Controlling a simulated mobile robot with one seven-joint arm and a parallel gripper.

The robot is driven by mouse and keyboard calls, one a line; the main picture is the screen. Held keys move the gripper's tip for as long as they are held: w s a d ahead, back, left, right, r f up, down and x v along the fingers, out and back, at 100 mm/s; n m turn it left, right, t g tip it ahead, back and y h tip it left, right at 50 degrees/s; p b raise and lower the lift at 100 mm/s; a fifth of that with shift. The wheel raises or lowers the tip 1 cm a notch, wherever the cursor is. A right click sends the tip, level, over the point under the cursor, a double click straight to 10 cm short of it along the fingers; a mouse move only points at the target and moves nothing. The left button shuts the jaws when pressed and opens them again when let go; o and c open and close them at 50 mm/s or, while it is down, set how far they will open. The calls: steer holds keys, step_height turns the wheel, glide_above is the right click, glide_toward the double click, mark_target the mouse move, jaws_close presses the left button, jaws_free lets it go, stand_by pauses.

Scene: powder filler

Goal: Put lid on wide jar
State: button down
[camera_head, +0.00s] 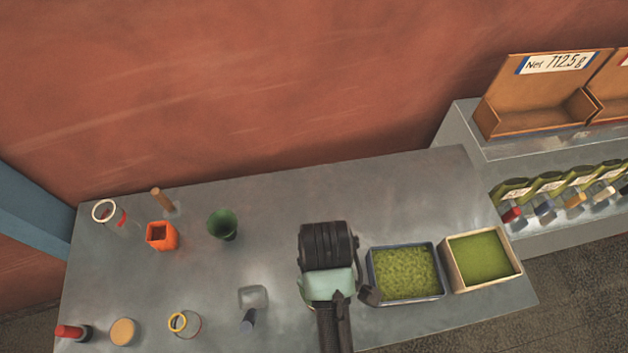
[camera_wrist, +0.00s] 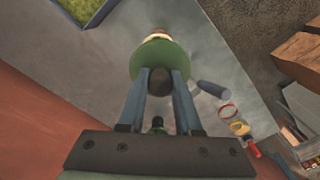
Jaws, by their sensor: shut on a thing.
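My gripper (camera_wrist: 158,76) is shut on the dark knob of a round green lid (camera_wrist: 150,58) in the wrist view. A small brown and whitish edge (camera_wrist: 157,32) shows just past the lid's far rim. It may be the wide jar, but the lid hides most of it, and I cannot tell whether the two touch. In the head view my arm's end stands over the table's front middle, left of the green-filled trays. There it hides the fingertips and most of what lies below them.
A blue-edged tray (camera_head: 372,276) and a wooden tray (camera_head: 452,274) stand close on the right. A clear container (camera_head: 252,297) and a dark cylinder (camera_head: 248,319) are just left. A yellow-rimmed jar (camera_head: 193,329), a green cup (camera_head: 222,224) and an orange box (camera_head: 162,238) stand further left.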

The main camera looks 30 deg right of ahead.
steer(key=shift+w+d, duration=0.1)
steer(key=shift+w, duration=0.1)
steer(key=shift+f, duration=0.2)
steer(key=shift+s+f+b, duration=0.1)
steer(key=shift+f+b, duration=1.35)
steer(key=shift+f, duration=1.8)
steer(key=shift+f, duration=0.5)
steer(key=c, duration=0.5)
jaws_free()
